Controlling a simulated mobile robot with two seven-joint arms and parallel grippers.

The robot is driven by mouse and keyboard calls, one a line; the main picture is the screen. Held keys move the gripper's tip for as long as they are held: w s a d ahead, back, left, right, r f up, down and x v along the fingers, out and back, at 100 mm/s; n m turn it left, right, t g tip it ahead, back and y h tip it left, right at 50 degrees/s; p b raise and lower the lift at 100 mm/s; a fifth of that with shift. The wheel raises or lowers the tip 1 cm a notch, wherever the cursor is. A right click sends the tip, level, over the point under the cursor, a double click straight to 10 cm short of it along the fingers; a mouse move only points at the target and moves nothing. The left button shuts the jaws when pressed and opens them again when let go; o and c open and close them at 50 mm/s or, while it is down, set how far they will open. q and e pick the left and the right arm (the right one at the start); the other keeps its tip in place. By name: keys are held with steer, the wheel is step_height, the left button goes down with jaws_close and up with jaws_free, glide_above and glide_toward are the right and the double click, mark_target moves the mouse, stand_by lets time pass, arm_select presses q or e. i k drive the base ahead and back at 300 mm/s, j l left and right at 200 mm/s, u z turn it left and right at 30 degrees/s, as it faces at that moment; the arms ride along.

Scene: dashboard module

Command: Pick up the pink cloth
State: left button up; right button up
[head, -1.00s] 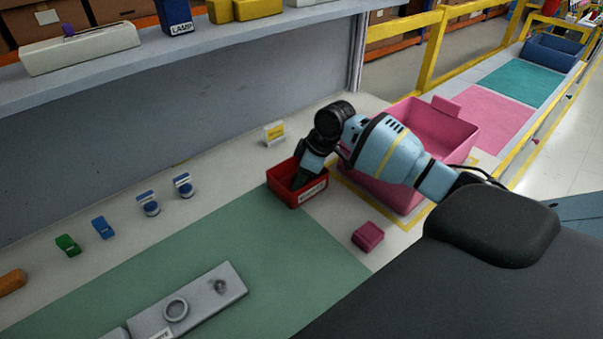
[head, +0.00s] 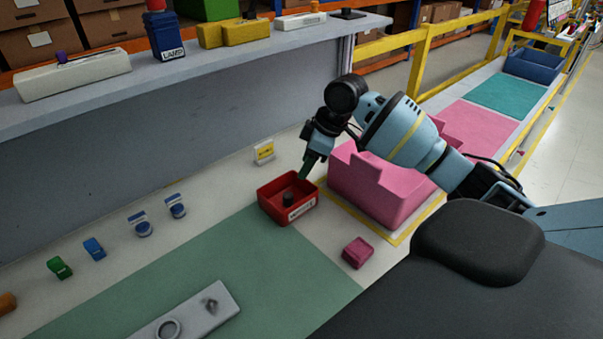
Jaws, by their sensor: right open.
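A small folded pink block-like item (head: 358,252), which looks like the pink cloth, lies on the pale bench top, right of the green mat and in front of the pink bin. My right gripper (head: 306,172) is open and points down just above the back right edge of the red bin (head: 282,217). It is up and to the left of the pink item, apart from it. Its fingers are partly hidden by the wrist. My left gripper is not in view.
A small dark cylinder (head: 289,198) stands in the red bin. The large pink bin (head: 385,190) stands to its right. A grey plate (head: 190,315) lies on the green mat (head: 250,265). Bench top between red bin and pink item is clear.

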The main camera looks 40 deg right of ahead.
mark_target(358, 251)
steer(key=k, duration=1.5)
